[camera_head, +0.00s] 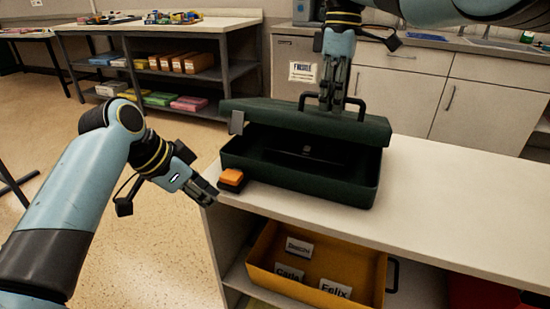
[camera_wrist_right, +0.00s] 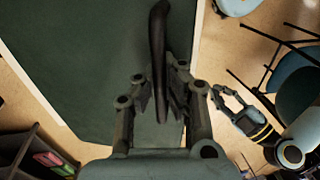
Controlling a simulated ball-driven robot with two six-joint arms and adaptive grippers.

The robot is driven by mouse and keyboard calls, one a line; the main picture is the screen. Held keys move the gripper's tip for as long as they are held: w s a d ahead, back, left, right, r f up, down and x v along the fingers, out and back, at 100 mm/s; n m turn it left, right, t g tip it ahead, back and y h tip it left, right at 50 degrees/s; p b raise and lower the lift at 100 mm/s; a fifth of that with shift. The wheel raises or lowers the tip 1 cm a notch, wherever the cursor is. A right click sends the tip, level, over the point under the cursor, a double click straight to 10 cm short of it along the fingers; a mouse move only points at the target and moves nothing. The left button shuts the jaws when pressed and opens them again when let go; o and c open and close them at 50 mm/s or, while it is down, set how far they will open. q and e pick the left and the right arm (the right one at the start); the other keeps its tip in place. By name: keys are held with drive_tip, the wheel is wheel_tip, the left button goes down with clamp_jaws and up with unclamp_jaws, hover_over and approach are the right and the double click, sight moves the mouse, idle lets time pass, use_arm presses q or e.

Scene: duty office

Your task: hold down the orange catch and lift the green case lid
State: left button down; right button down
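The dark green case (camera_head: 300,180) stands on the white counter, its lid (camera_head: 262,113) tilted up with a dark gap at the front. My right gripper (camera_head: 329,104) is at the lid's black handle (camera_head: 362,105). In the right wrist view, the handle (camera_wrist_right: 158,45) runs between the fingers of my right gripper (camera_wrist_right: 155,98), which are closed around it. The orange catch (camera_head: 232,176) sits on a dark block at the case's left front corner. My left gripper (camera_head: 212,194) is just left of the catch, apparently shut and empty; contact is unclear.
A yellow bin (camera_head: 258,249) with name cards sits on the shelf below the counter (camera_head: 440,205). The counter right of the case is clear. A shelf table with several coloured boxes (camera_head: 198,63) stands at the back left. Cabinets (camera_head: 400,87) stand behind.

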drive_tip(key=shift+w+d+r+b, duration=0.15)
drive_tip(key=shift+w+r+b, duration=0.35)
drive_tip(key=shift+b, duration=2.25)
use_arm(q)
wheel_tip(320, 180, down, 12)
drive_tip(key=s+b, duration=0.1)
drive_tip(key=b, duration=0.3)
drive_tip(key=shift+f+g, duration=0.15)
drive_tip(key=shift+g, duration=0.15)
use_arm(e)
drive_tip(key=shift+w+d+r+g, duration=0.1)
drive_tip(key=shift+w+r+g, duration=0.05)
drive_tip(key=shift+r+g, duration=0.15)
drive_tip(key=shift+r, duration=0.1)
